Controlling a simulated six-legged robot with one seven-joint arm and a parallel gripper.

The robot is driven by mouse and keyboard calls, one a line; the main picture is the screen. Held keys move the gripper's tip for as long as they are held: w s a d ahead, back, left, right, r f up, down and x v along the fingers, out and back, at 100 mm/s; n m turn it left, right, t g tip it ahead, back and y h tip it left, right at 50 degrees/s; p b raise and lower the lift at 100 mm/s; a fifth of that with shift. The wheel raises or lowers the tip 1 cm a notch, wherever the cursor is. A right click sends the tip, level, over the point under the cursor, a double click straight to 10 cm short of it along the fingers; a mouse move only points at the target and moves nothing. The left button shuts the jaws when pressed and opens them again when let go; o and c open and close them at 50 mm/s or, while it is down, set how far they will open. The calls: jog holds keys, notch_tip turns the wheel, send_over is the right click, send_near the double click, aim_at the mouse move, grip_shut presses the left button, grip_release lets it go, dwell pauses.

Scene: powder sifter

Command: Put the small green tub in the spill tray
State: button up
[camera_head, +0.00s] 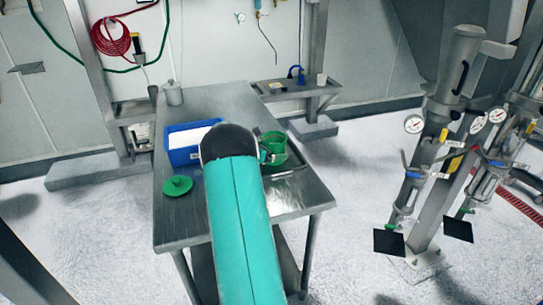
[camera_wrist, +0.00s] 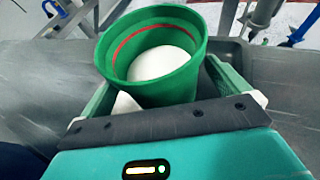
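A small green tub (camera_wrist: 152,80) with a red line inside its rim and white contents fills the middle of the wrist view. It stands between the fingers of my gripper (camera_wrist: 158,98), which appear to press on its two sides. In the head view a green tub (camera_head: 275,148) shows just right of my arm's end, over the right part of the table; my gripper is mostly hidden there. A thin dark tray-like edge (camera_head: 289,173) shows beside and below the tub, perhaps the spill tray. Most of it is hidden, and I cannot tell whether the tub touches it.
A blue bin (camera_head: 183,157) with white contents stands left of my arm on the metal table (camera_head: 205,104). A green lid-like disc (camera_head: 177,186) lies near the table's left edge. A grey canister (camera_head: 173,94) stands at the back left. The table's back middle is clear.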

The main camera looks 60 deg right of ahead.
jog(key=shift+w+a+r, duration=0.1)
jog(key=shift+a+r, duration=0.05)
jog(key=shift+r, duration=0.05)
jog(key=v, duration=1.1)
jog(key=shift+a+r, duration=0.25)
jog(key=shift+a, duration=0.1)
